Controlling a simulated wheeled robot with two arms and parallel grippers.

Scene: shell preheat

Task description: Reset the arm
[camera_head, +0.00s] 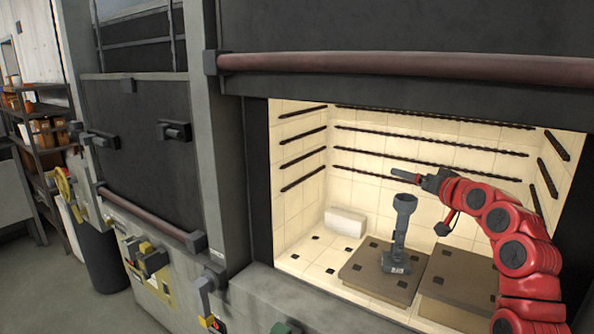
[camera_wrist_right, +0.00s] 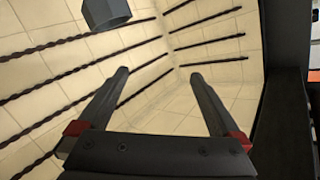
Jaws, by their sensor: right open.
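My right arm, red with dark joints, reaches in from the right of the head view into the lit furnace chamber. Its gripper (camera_head: 418,181) is at the chamber's middle height, pointing left, just above and beside the top of a grey shell-like part (camera_head: 400,233). That part stands upright on a brown block (camera_head: 362,272). In the right wrist view the two fingers (camera_wrist_right: 154,100) are spread apart with nothing between them. The grey part's cup-like end (camera_wrist_right: 106,14) shows at the top, apart from the fingers. My left gripper is not in view.
A second brown block (camera_head: 455,276) lies to the right, partly under my arm. A white brick (camera_head: 345,222) sits at the back left of the chamber. Dark twisted rods (camera_head: 430,153) line the walls. The furnace's door bar (camera_head: 400,65) crosses above the opening.

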